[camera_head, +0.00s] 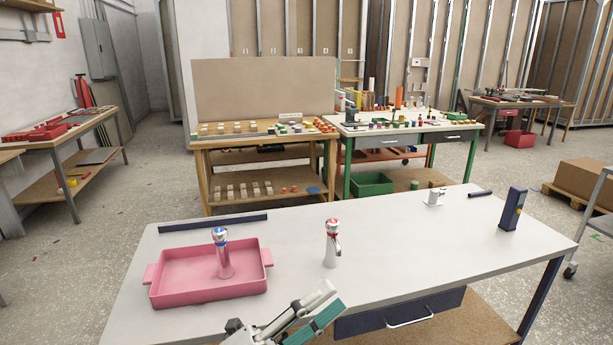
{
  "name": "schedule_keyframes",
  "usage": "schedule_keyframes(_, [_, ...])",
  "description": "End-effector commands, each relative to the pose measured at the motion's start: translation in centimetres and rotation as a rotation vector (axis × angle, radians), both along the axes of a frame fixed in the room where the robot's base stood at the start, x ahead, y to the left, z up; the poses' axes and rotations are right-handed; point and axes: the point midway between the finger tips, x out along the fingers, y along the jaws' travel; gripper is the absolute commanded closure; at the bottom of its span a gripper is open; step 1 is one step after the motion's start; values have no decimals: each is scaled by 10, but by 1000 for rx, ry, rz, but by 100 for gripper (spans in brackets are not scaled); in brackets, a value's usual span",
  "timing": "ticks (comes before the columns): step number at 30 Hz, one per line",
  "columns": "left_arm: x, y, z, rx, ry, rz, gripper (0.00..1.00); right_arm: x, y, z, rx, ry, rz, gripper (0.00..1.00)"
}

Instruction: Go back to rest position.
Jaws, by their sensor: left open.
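My left gripper (328,300) is at the bottom centre of the head view, at the front edge of the white table (390,255). Its grey and teal fingers point up and to the right. They are apart, and nothing shows between them. My right gripper is not in view.
A dark blue upright block (512,210) stands at the table's right. A small white fixture (434,198) and dark bars (480,194) lie at the back. The table's middle right is clear. Workbenches with many small parts stand behind. A cardboard box (585,184) is far right.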

Motion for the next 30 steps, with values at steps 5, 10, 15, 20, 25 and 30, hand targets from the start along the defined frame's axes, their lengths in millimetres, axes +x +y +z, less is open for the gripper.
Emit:
schedule_keyframes(5, [32,58,-86,-193,497,169,60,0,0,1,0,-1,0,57])
schedule_keyframes(10, [26,118,-187,-374,925,333,60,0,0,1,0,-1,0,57])
schedule_keyframes(15, [-15,170,-284,-541,1280,493,60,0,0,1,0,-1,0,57])
schedule_keyframes(20, [-67,206,-351,-671,1527,624,60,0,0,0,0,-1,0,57])
schedule_keyframes(25, [-104,226,-387,-748,1663,707,60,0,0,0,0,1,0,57])
schedule_keyframes(30, [-114,231,-395,-769,1696,728,60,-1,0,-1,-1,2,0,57])
